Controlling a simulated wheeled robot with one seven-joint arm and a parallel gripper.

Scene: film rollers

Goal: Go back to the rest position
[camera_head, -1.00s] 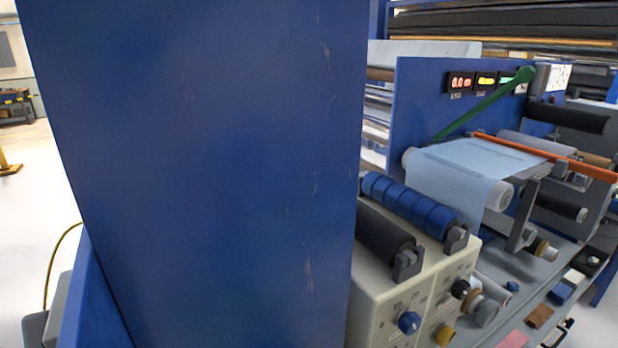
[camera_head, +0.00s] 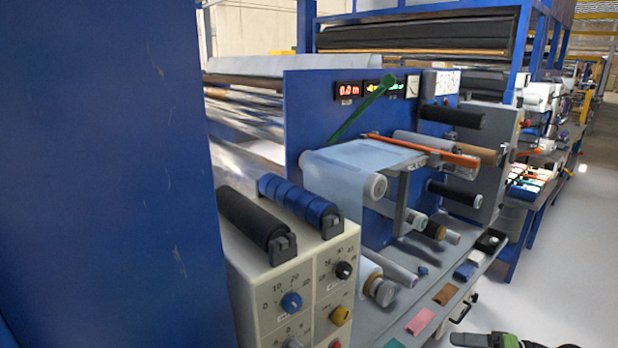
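A dark part with a green section shows at the bottom right edge of the head view; it looks like my gripper (camera_head: 485,340). The frame cuts most of it off, and its fingers cannot be made out. It appears in front of the bench, over or near the pale floor. I cannot tell whether it is open or holds anything. The film machine (camera_head: 300,115) stands in the middle of the view, with light blue film (camera_head: 345,165) over its rollers.
A large blue panel (camera_head: 110,170) fills the left side. The control box (camera_head: 245,290) carries a black roller (camera_head: 252,222) and a blue roller (camera_head: 300,200). Open floor (camera_head: 570,270) lies to the right.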

